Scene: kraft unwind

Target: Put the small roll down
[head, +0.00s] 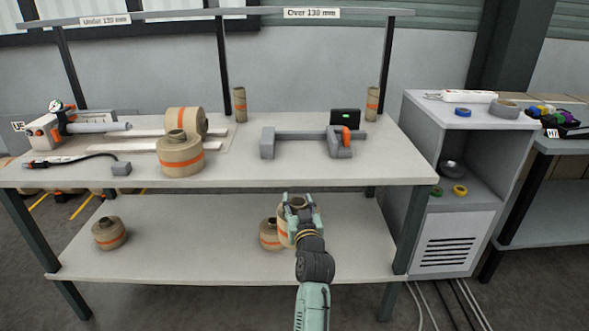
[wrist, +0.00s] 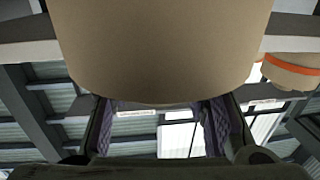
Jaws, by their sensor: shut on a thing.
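My gripper (head: 301,210) is shut on a small brown kraft roll (head: 284,230) with an orange band. The roll is at the lower shelf (head: 190,255) of the bench, right of its middle; I cannot tell whether it touches the shelf. In the wrist view the held roll (wrist: 160,50) fills the upper middle, between the fingers. Another roll (head: 268,236) stands on the lower shelf just left of it, partly hidden behind it.
A roll (head: 110,233) stands at the lower shelf's left. The bench top (head: 230,172) above carries two larger rolls (head: 181,155), a grey cradle (head: 305,143) and two upright cores (head: 240,104). The shelf is clear between the left roll and the middle pair. A grey cabinet (head: 458,210) stands right.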

